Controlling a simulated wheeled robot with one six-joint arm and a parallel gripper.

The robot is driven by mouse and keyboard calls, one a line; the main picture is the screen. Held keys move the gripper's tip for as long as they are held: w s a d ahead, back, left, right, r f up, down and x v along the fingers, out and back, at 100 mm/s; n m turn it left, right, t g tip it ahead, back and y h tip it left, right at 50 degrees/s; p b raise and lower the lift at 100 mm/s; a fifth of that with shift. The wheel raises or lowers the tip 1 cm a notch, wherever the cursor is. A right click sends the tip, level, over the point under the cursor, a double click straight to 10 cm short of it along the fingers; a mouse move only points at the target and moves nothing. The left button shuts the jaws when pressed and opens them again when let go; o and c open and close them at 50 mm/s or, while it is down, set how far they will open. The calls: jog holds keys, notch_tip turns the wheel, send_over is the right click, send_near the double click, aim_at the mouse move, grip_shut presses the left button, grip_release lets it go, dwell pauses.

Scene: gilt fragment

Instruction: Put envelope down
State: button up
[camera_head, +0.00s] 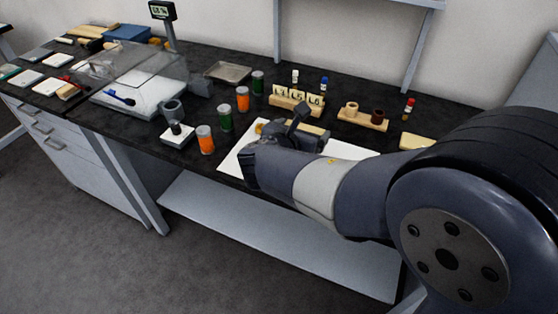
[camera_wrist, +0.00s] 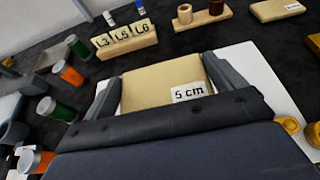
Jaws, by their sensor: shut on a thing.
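The envelope (camera_wrist: 160,85) is a flat tan packet with a white label reading "5 cm". In the wrist view it lies between the two fingers of my gripper (camera_wrist: 168,82), which is shut on it. The envelope is over a white sheet (camera_wrist: 262,75) on the dark bench; whether it touches the sheet I cannot tell. In the head view my gripper (camera_head: 290,128) is above the white sheet (camera_head: 235,160), and my arm hides most of the envelope.
A wooden block with cards L3, L5, L6 (camera_wrist: 128,42) stands behind the sheet. Orange and green jars (camera_head: 205,139) stand to the left. A clear-covered balance (camera_head: 140,95) is further left.

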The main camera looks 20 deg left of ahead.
notch_tip(320, 180, down, 9)
jog(key=shift+r+b, duration=0.1)
jog(key=shift+b, duration=0.65)
jog(key=shift+f, duration=0.25)
jog(key=o, duration=0.7)
jog(key=shift+r, duration=0.15)
jog(key=shift+s+r, duration=0.1)
jog(key=shift+r, duration=0.1)
jog(key=v, duration=1.1)
jog(key=shift+s+r+p, duration=0.1)
jog(key=shift+s+p, duration=0.2)
jog(key=shift+p, duration=0.05)
jog(key=shift+w+d, duration=0.1)
